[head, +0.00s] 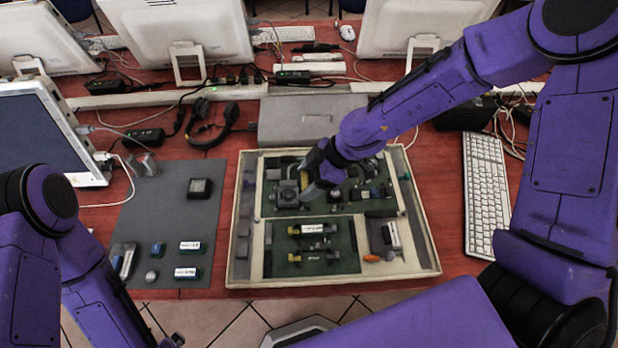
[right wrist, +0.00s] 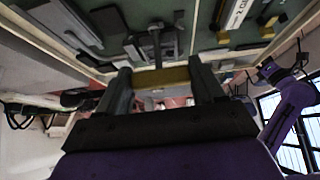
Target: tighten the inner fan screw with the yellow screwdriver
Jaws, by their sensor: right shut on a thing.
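My right gripper (head: 312,180) is over the upper left part of the open case. It is shut on the yellow screwdriver (head: 303,182), whose yellow handle (right wrist: 162,77) shows between the two fingers in the right wrist view. There a thin grey shaft (right wrist: 157,45) runs from the handle toward the board. The square fan (head: 287,194) sits on the green board beside the gripper. The inner fan screw is too small to make out, and I cannot tell whether the tip touches it. My left arm is at the lower left; its gripper is out of view.
The case's pale rim (head: 240,225) stands around the boards. A grey mat (head: 150,225) with several small parts lies to its left. A white keyboard (head: 487,190) is to the right. A headset (head: 213,125) and monitors stand behind. An orange piece (head: 371,258) lies in the case.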

